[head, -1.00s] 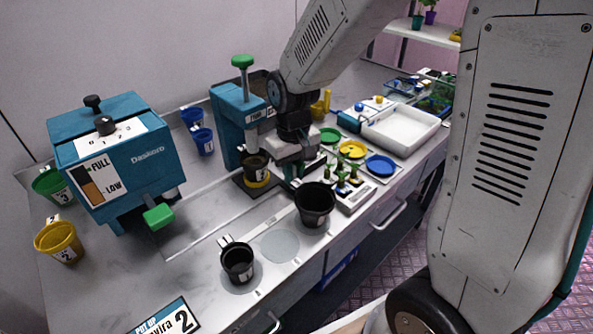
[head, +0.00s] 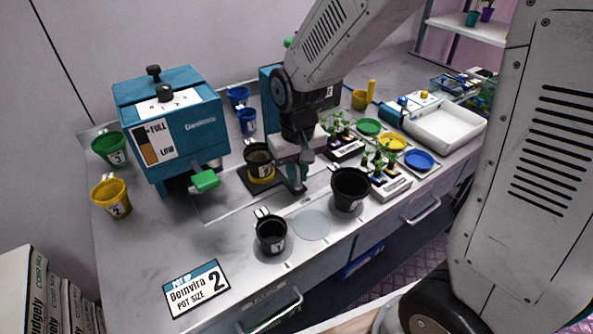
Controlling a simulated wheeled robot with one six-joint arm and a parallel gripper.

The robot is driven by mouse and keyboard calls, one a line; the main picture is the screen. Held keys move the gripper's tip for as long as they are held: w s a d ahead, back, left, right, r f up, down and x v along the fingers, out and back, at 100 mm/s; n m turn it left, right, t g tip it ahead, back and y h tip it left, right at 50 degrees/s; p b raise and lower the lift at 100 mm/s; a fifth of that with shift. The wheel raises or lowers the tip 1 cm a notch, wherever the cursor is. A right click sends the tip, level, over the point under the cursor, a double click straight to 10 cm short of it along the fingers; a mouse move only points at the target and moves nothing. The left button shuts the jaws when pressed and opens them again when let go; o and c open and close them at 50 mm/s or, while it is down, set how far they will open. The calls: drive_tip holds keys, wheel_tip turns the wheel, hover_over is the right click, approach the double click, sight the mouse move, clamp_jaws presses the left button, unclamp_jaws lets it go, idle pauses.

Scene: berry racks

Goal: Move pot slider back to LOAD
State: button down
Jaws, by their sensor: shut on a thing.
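The pot slider (head: 258,187) is a dark plate with a yellow ring on a pale rail along the bench. A black pot (head: 258,158) of dark soil, with a white label, stands upright in the ring. My gripper (head: 299,184) points down at the slider's right side and is shut on it; the exact grip is partly hidden by the fingers and the arm. The slider is between the blue dispenser (head: 170,130) and the blue press (head: 268,95), which my arm mostly hides. No LOAD mark is readable.
A small black pot (head: 271,236) and a larger black pot (head: 349,190) stand at the front edge. A seedling tray (head: 394,188) lies right of them. The rail left of the slider looks clear.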

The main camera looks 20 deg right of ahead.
drive_tip(key=c, duration=1.5)
unclamp_jaws()
drive_tip(key=shift+a, duration=0.1)
drive_tip(key=shift+r, duration=0.1)
wheel_tip(320, 180, up, 8)
drive_tip(key=shift+f, duration=0.15)
drive_tip(key=shift+s+f, duration=0.1)
drive_tip(key=shift+s, duration=0.25)
drive_tip(key=shift+m+t, duration=0.4)
drive_tip(key=shift+t, duration=0.3)
drive_tip(key=s+d+r, duration=0.2)
drive_tip(key=s, duration=0.4)
drive_tip(key=s+d+r, duration=0.3)
drive_tip(key=s, duration=0.4)
drive_tip(key=s+d+r, duration=0.3)
drive_tip(key=s, duration=0.3)
drive_tip(key=shift+s+d, duration=0.2)
